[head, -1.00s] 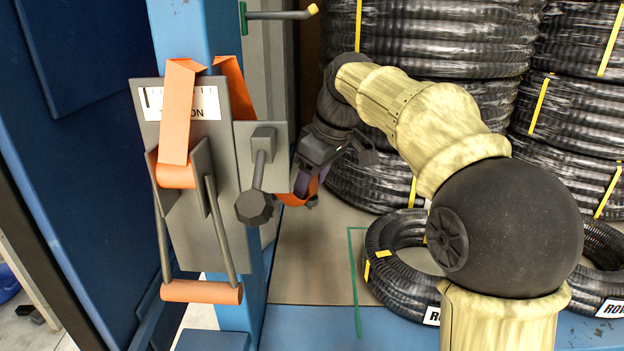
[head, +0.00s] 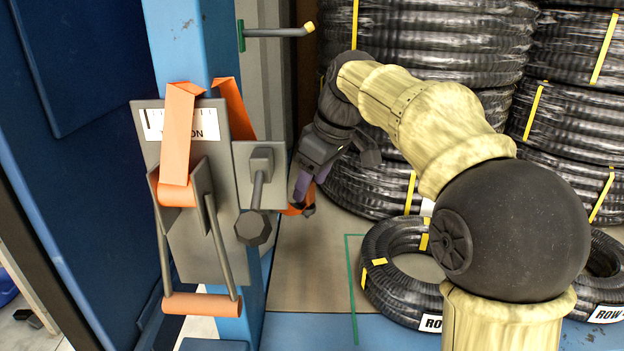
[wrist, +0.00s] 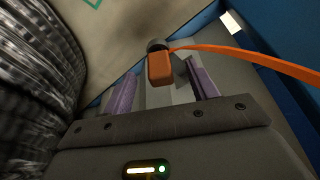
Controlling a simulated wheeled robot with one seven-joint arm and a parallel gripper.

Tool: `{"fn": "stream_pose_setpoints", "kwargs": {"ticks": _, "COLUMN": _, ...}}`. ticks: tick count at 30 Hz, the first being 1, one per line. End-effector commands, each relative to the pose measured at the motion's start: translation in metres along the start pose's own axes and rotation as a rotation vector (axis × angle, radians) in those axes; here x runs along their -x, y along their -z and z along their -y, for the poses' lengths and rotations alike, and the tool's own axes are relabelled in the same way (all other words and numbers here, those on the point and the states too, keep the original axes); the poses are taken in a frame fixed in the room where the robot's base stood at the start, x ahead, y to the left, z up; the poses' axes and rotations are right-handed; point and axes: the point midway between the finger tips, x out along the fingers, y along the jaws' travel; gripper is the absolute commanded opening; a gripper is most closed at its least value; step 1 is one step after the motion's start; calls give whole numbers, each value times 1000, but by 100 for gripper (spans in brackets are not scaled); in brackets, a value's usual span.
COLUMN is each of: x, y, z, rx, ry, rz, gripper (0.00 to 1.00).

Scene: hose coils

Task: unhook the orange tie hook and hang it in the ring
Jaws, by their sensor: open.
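The orange tie hook end (wrist: 160,68) sits between the purple fingers of my open gripper (wrist: 160,72) in the wrist view, with a dark round piece at its far end. Its orange strap (wrist: 250,54) runs off to the right. In the head view my gripper (head: 304,192) is just right of the grey ratchet panel (head: 180,240), and a bit of orange shows beside its fingers. My wrist hides most of the hook there. Clear space shows beside the hook between the fingers. I cannot make out the ring.
The panel is on a blue post (head: 178,45), with a knobbed lever (head: 254,225) close left of my gripper. A yellow-tipped peg (head: 280,32) juts out above. Black hose coils (head: 430,50) stand behind, and a loose coil (head: 385,285) lies lower right.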

Motion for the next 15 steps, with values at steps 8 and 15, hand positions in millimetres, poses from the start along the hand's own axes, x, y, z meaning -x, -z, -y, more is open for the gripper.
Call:
{"fn": "stream_pose_setpoints", "kwargs": {"ticks": 8, "x": 8, "y": 0, "z": 0, "rx": 0, "ry": 0, "rz": 0, "gripper": 58}}
{"fn": "stream_pose_setpoints", "kwargs": {"ticks": 15, "x": 14, "y": 0, "z": 0, "rx": 0, "ry": 0, "rz": 0, "gripper": 58}}
